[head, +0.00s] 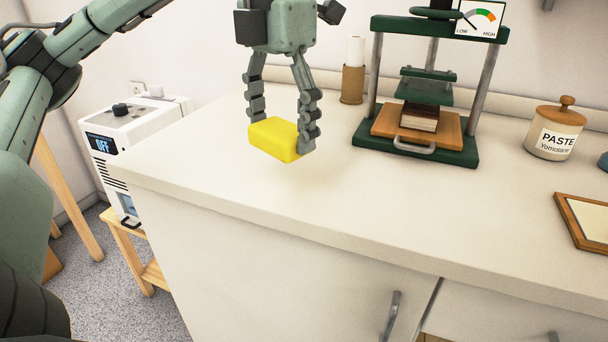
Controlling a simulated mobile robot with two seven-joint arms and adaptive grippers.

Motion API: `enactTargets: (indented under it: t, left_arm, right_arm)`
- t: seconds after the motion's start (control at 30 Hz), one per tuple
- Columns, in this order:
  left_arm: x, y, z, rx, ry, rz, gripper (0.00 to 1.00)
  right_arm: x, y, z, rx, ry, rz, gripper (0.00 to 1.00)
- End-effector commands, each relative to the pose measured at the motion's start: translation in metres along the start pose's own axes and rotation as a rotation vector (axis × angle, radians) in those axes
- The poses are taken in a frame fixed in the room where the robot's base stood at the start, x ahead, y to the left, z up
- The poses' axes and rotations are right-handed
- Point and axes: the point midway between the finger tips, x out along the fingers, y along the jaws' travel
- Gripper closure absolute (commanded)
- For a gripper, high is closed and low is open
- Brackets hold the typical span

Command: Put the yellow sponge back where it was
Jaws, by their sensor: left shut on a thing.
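The yellow sponge (273,139) is a plain block in the head view, left of the press. My left gripper (283,129) points down with its two fingers on either side of the sponge and is shut on it. The sponge is close above the pale counter (370,212), with a faint shadow below it; I cannot tell whether it touches. My right gripper does not show.
A green press (418,151) with a book (419,117) on its wooden board stands right of the sponge. A roll on a wooden holder (353,84) stands behind. A paste jar (556,132) and a wooden frame (588,222) are further right. The counter's front left is clear.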

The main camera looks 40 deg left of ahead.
Motion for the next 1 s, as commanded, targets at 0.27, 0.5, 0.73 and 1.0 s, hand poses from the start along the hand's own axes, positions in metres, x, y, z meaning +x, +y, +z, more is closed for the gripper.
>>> enactTargets:
  t: [0.27,0.5,0.73,1.0]
  left_arm:
    - [0.02,-0.014,0.03,0.001,0.0,-0.001,0.55]
    - [0.046,-0.013,0.029,-0.002,0.003,0.0,0.55]
    - [0.059,-0.014,0.03,-0.001,-0.001,-0.001,0.55]
    - [0.063,-0.014,0.03,0.0,0.0,-0.001,0.55]
  right_arm:
    - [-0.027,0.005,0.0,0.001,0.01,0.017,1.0]
    - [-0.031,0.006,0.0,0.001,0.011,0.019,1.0]
    - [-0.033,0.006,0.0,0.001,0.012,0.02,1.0]
    - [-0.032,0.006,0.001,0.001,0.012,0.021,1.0]
